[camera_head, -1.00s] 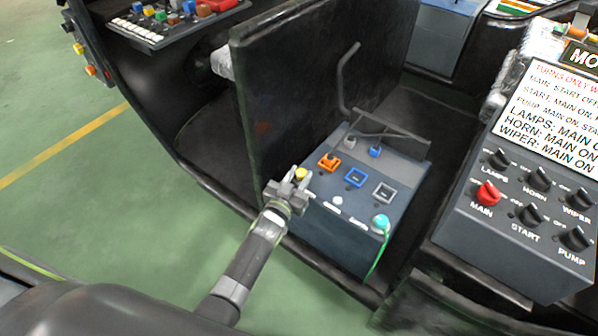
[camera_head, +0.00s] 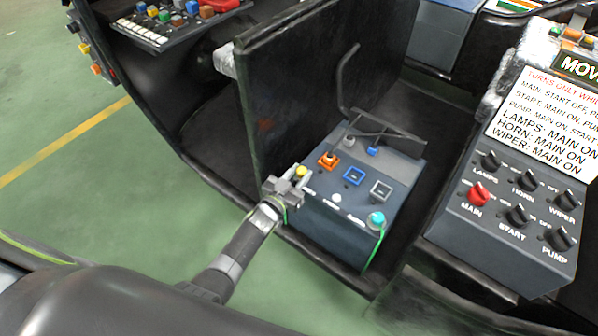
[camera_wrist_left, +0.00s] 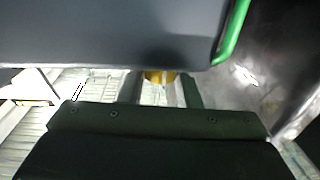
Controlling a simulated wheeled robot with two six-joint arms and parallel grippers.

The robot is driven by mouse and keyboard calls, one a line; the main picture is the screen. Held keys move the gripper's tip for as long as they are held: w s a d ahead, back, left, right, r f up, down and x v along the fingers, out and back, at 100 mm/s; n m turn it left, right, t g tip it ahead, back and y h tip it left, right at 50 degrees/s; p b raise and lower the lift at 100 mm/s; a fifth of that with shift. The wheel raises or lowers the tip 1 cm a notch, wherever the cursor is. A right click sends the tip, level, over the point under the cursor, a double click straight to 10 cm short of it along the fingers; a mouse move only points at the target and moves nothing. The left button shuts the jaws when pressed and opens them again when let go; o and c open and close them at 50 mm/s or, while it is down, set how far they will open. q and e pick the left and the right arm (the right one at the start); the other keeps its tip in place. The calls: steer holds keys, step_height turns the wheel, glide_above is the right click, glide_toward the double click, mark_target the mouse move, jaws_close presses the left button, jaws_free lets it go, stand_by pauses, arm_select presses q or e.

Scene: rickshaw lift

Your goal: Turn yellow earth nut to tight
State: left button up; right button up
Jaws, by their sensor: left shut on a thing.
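The yellow earth nut (camera_head: 301,171) is at the left edge of the dark grey control box (camera_head: 330,232). My left gripper (camera_head: 296,178) is shut on the nut, reaching in from the front left. In the left wrist view the yellow nut (camera_wrist_left: 158,77) shows between my left gripper's fingers (camera_wrist_left: 158,88), partly hidden by the grey box edge above. A thin green line shows beside the gripper in the head view; I cannot tell what it joins. The right gripper is not in view.
The box top carries an orange knob (camera_head: 328,160), blue and grey square sockets and a teal knob (camera_head: 376,220) with a green cable. A black upright panel (camera_head: 320,90) stands close behind the nut. A switch console (camera_head: 510,215) is at right. Green floor is open at left.

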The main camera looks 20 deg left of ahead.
arm_select(q)
steer(key=shift+a+m+h+p, duration=0.1)
steer(key=shift+m+h+p, duration=0.3)
steer(key=shift+h+p, duration=0.15)
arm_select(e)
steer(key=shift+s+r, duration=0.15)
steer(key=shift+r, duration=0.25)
arm_select(q)
steer(key=shift+h, duration=0.25)
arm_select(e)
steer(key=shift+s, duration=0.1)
arm_select(q)
steer(key=shift+w+a+m+g+h+p, duration=0.15)
steer(key=shift+m+g+h+p, duration=0.25)
steer(key=shift+m+g+h, duration=0.6)
steer(key=shift+f+m+g+h, duration=0.1)
steer(key=shift+m+g+h, duration=0.3)
steer(key=shift+m+h, duration=0.55)
steer(key=shift+h+b, duration=0.3)
steer(key=shift+h, duration=0.15)
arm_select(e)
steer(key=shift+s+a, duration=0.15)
arm_select(q)
steer(key=shift+a+g+h, duration=0.1)
steer(key=shift+g+h, duration=0.2)
steer(key=shift+g, duration=0.1)
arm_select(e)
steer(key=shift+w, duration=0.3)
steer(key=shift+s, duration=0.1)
